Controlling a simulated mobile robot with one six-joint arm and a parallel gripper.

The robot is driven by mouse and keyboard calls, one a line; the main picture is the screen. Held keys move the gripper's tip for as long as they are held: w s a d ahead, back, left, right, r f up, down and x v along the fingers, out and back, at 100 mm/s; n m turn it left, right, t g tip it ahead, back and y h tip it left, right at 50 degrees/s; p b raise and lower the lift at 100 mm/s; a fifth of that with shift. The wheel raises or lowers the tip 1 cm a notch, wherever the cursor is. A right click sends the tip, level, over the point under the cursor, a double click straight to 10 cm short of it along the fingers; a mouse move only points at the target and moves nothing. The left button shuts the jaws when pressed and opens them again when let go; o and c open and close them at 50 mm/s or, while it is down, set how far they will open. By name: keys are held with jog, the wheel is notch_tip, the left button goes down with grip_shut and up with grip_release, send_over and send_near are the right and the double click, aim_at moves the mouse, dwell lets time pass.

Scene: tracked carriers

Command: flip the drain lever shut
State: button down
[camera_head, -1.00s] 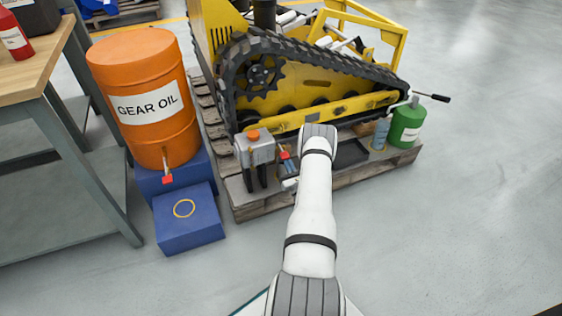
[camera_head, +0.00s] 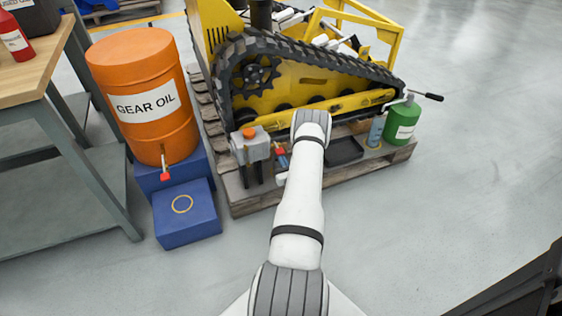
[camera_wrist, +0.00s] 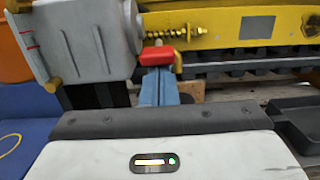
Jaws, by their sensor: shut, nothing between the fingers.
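A small red lever handle (camera_wrist: 158,55) sits beside the grey housing (camera_wrist: 75,40), in front of the yellow track frame. It also shows in the head view (camera_head: 281,151), right of the grey box with the orange cap (camera_head: 249,133). My gripper (camera_wrist: 158,73) is shut and empty, its blue fingers pointing at the red handle. The fingertips are at or just below the handle; I cannot tell if they touch. In the head view my gripper (camera_head: 282,161) is partly hidden by my arm. Another red-handled tap (camera_head: 165,176) is on the orange gear oil drum (camera_head: 145,80).
The tracked carrier (camera_head: 300,85) stands on a wooden pallet (camera_head: 340,180). A dark tray (camera_head: 345,150) and a green canister (camera_head: 403,122) are on its right. Blue blocks (camera_head: 187,225) and a workbench (camera_head: 30,90) are at left.

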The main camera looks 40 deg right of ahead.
jog(key=s+a+f, duration=0.4)
jog(key=s+f, duration=0.2)
jog(key=s, duration=0.2)
jog(key=shift+s+p, duration=0.35)
jog(key=shift+s, duration=0.05)
